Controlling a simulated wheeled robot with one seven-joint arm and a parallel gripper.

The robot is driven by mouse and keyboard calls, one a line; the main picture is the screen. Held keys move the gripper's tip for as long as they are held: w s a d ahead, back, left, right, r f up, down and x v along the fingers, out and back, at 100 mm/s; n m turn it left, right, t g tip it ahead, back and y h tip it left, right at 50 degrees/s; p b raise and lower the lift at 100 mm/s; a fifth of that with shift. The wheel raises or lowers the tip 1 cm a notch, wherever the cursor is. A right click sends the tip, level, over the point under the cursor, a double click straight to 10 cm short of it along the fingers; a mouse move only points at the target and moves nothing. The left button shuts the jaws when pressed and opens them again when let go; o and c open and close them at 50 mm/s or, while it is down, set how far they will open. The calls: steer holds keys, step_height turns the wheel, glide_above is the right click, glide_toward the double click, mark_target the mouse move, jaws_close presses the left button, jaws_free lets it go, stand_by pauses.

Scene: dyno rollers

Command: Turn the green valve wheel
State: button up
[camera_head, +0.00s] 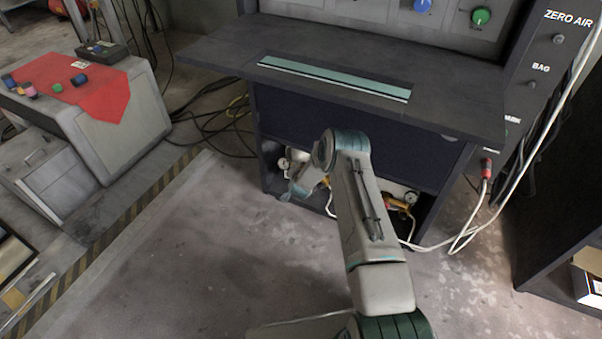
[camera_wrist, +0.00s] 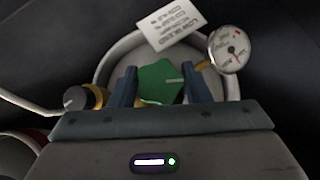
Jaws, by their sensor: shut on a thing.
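The green valve wheel (camera_wrist: 158,82) shows in the wrist view, between the two blue-grey fingers of my gripper (camera_wrist: 160,88). The fingers are shut on the wheel, one on its left side and one on its right. Part of the wheel is hidden behind the gripper body. In the head view the wheel cannot be seen.
A round white gauge (camera_wrist: 230,50) sits just right of the wheel, and a white printed tag (camera_wrist: 169,28) is above it. A dark worktop (camera_head: 330,60) overhangs the cabinet. White hoses (camera_head: 480,215) hang at its right. Open floor (camera_head: 200,260) lies to the left.

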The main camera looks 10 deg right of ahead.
steer(key=shift+w+a+r+n+g+h, duration=0.15)
steer(key=shift+a+n+g+h, duration=0.1)
steer(key=shift+n+g+h, duration=0.35)
steer(key=shift+d+g+h, duration=0.1)
steer(key=shift+g+h, duration=0.2)
steer(key=shift+h, duration=0.1)
stand_by(0.3)
steer(key=o, duration=0.9)
steer(key=shift+o, duration=0.2)
